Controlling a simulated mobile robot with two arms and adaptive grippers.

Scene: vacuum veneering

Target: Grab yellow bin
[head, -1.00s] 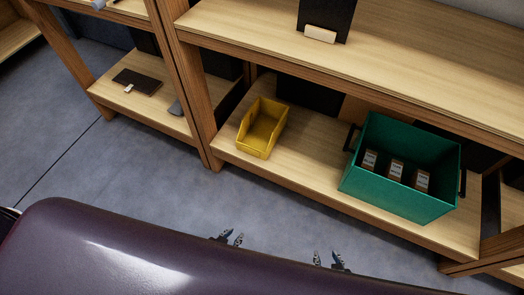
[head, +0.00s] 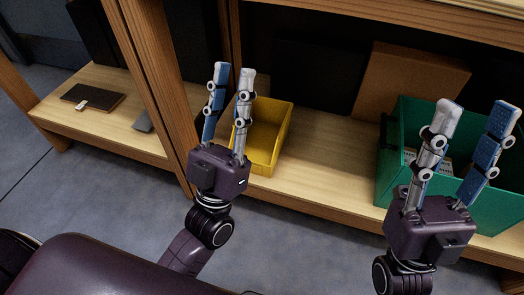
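The yellow bin (head: 268,137) stands upright on the lower wooden shelf. My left gripper (head: 233,70) is in front of the bin's left side and covers part of it. Its two fingers point up in the picture, with a narrow gap and nothing between them. I cannot tell whether a finger touches the bin. My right gripper (head: 476,104) is open and empty, with its fingers wide apart in front of the green crate.
The green crate (head: 389,165) stands right of the bin on the same shelf, its contents mostly hidden. A cardboard-coloured panel (head: 412,80) leans behind. A wooden post (head: 160,80) rises left of the bin. Bare shelf (head: 325,150) lies between bin and crate.

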